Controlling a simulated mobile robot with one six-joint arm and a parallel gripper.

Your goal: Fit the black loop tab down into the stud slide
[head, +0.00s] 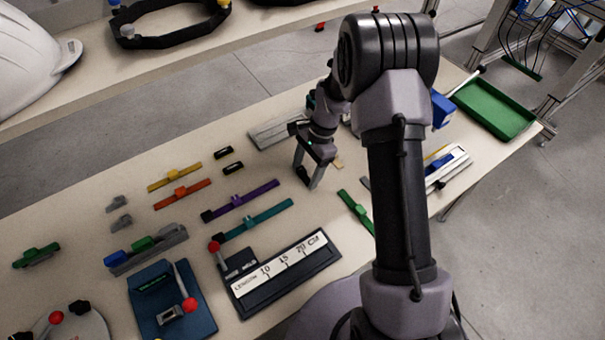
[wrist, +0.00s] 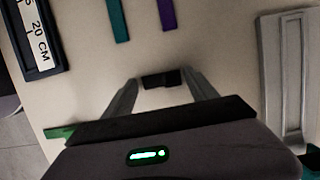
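My gripper (head: 304,177) points down over the right middle of the table. In the wrist view its two fingertips (wrist: 162,78) stand apart, with a small black piece, seemingly the black loop tab (wrist: 160,78), filling the gap between them. In the head view this black tab (head: 302,174) is a dark spot between the fingertips. Whether it touches the table is hard to tell. Two other small black pieces, (head: 223,152) and (head: 233,168), lie to the left. Which part is the stud slide is unclear; two small grey pieces, (head: 119,202) and (head: 121,222), lie at left.
Purple (head: 245,199) and teal (head: 258,219) strips lie left of my gripper. A grey tray (wrist: 285,75) is at right in the wrist view. A length gauge (head: 283,272), a blue device (head: 172,305) and a green strip (head: 354,212) are nearer. A green tray (head: 495,108) stands far right.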

